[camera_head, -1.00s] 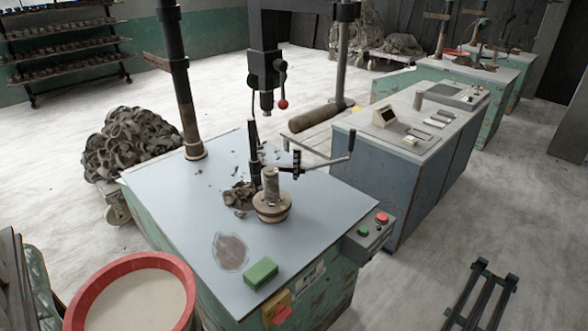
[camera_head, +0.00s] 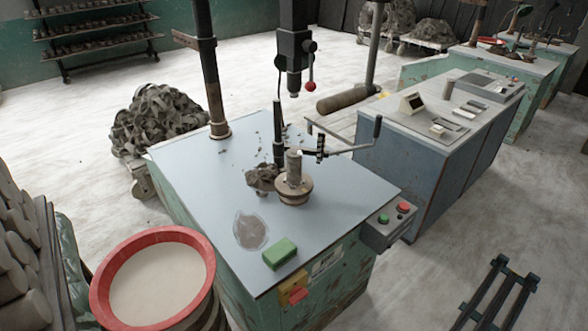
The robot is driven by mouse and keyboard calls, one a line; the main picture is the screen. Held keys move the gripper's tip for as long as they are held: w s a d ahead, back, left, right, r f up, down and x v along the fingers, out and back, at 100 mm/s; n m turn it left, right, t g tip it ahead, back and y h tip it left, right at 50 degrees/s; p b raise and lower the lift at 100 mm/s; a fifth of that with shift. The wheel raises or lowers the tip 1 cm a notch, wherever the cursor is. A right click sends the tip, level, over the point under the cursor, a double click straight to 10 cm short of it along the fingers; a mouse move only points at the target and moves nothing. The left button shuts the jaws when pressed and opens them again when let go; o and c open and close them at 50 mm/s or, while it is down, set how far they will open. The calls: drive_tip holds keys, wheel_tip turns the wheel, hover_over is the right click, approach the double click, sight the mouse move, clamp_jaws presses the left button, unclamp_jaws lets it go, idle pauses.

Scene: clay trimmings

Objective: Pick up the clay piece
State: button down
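A rough, grey-brown clump of clay (camera_head: 262,177) lies on the light blue-grey tabletop (camera_head: 335,225), just left of a small round wheel head (camera_head: 294,192). An upright grey-brown cylinder (camera_head: 293,164) stands on the wheel head. A flat, dull grey patch (camera_head: 251,230) lies on the tabletop nearer the front. Small dark crumbs are scattered toward the back of the table. I cannot tell which of these is the clay piece. My gripper is not in view.
A green block (camera_head: 280,253) lies near the table's front edge. A red-rimmed tub (camera_head: 205,245) stands at front left. A crank arm (camera_head: 350,148) and a hanging column (camera_head: 293,50) crowd the wheel. A switch box (camera_head: 390,225) juts from the right edge.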

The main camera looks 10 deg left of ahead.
idle(0.4)
drive_tip(key=shift+c, duration=0.9)
unclamp_jaws()
